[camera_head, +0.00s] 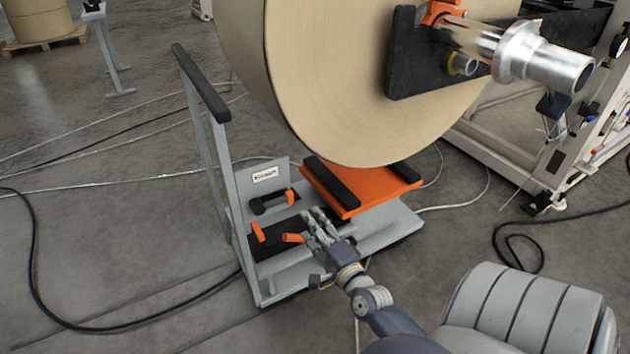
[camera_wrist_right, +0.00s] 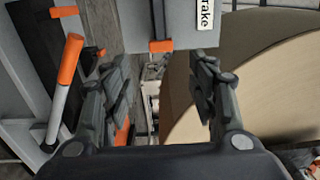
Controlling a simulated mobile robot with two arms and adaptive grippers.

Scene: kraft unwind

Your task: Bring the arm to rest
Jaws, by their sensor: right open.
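My right gripper (camera_head: 320,229) is open and empty in the head view, at the lower middle, above the grey cart (camera_head: 265,290) and its black tray area. In the right wrist view its two fingers (camera_wrist_right: 160,95) stand wide apart with nothing between them. Orange-ended handles (camera_head: 272,201) lie on the cart near the gripper, and one orange-ended grey lever (camera_wrist_right: 66,85) shows at the left of the wrist view. I cannot tell whether the gripper touches the cart. My left gripper does not show.
A large kraft roll (camera_head: 330,80) hangs over the cart's orange cradle (camera_head: 385,190). A metal shaft (camera_head: 530,55) sticks out at the upper right, beside the machine frame (camera_head: 520,160). The cart has an upright push handle (camera_head: 200,85). Cables (camera_head: 50,310) cross the floor at left and right.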

